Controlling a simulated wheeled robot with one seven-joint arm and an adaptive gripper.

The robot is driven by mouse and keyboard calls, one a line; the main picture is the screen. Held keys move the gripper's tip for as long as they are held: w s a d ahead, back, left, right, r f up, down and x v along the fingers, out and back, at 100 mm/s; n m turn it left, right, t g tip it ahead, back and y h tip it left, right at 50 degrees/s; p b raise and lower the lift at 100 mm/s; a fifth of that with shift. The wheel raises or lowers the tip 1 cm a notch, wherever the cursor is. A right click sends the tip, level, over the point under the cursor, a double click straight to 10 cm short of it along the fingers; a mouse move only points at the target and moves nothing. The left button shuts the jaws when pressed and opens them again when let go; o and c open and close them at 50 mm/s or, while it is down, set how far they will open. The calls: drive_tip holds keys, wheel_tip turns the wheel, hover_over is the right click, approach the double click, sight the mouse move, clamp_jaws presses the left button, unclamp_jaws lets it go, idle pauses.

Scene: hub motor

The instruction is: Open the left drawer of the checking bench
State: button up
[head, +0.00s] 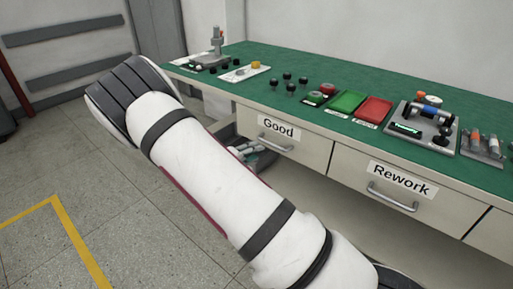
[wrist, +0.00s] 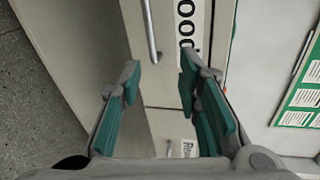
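The checking bench (head: 330,78) has a green top and pale drawer fronts. The left drawer, labelled "Good" (head: 306,151), looks shut and has a grey bar handle (head: 275,144). In the wrist view its handle (wrist: 151,35) runs vertically beside the "Good" label (wrist: 186,25). My gripper (wrist: 160,67) is open and empty, with green pads on both fingers. The handle's lower end appears between the fingertips, closer to the left one; contact cannot be told.
The "Rework" drawer (head: 355,192) is just right of the "Good" drawer and looks shut. Green and red trays (head: 374,109) and fixtures stand on the top. Open floor lies to the left.

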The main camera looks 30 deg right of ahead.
sight(270, 144)
drive_tip(key=w+d+f+b, duration=0.1)
drive_tip(key=w+d, duration=0.1)
drive_tip(key=d, duration=0.2)
drive_tip(key=w+d+f+n+b, duration=0.1)
drive_tip(key=w+d+f, duration=0.1)
drive_tip(key=d, duration=0.2)
drive_tip(key=w+d+f+n+t+b, duration=0.1)
drive_tip(key=w+d, duration=0.1)
drive_tip(key=d, duration=0.1)
drive_tip(key=shift+w+d+f+b, duration=0.3)
drive_tip(key=shift+w+d+f, duration=0.05)
drive_tip(key=shift+d+f, duration=0.05)
clamp_jaws()
